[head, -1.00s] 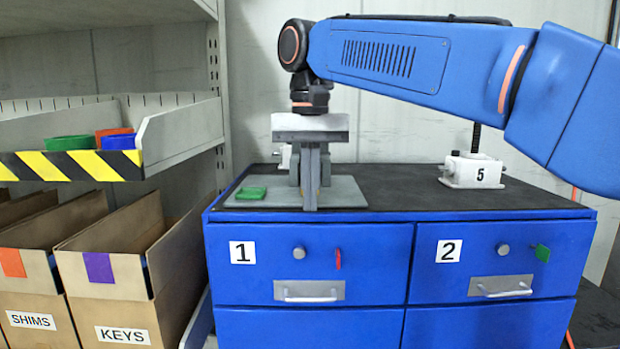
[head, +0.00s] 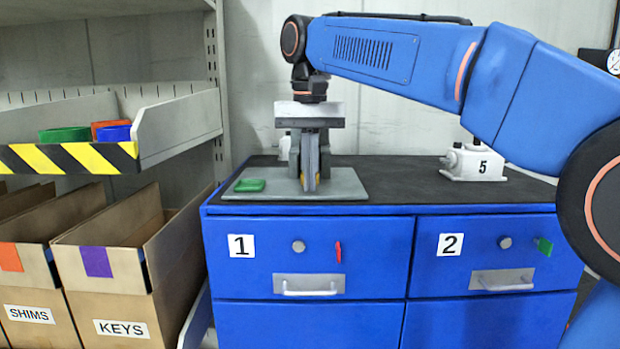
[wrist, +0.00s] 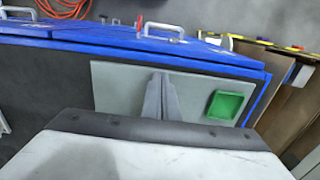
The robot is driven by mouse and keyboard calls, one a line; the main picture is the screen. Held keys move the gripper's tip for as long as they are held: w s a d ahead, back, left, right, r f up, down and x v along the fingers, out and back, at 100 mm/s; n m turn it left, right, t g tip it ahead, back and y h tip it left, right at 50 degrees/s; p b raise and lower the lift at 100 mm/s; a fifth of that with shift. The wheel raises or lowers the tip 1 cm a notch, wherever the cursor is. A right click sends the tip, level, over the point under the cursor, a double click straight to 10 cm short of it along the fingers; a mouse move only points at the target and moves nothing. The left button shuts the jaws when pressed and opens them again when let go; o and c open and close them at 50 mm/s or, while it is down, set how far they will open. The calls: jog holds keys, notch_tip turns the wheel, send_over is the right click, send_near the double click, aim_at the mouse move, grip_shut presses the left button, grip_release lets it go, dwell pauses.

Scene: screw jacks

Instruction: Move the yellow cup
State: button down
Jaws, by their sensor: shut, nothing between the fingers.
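No yellow cup is clearly visible in either view. Small yellow patches show by my fingertips, and I cannot tell if they belong to the gripper. My gripper (head: 310,188) points down over the grey plate (head: 345,190) on the blue cabinet top. It is shut and empty. In the wrist view the closed fingers (wrist: 160,82) stand over the same plate. A small green square tray (head: 249,185) lies at the plate's left side; it also shows in the wrist view (wrist: 226,105), looking empty. My gripper partly hides a white body behind it.
A white jack marked 5 (head: 474,163) stands at the cabinet's right, partly under my arm. Cardboard boxes (head: 122,280) stand below. The dark cabinet top (head: 400,180) is clear mid-way.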

jog(key=w, duration=0.6)
jog(key=shift+w+d, duration=0.15)
jog(key=shift+w, duration=0.25)
jog(key=shift+s, duration=0.15)
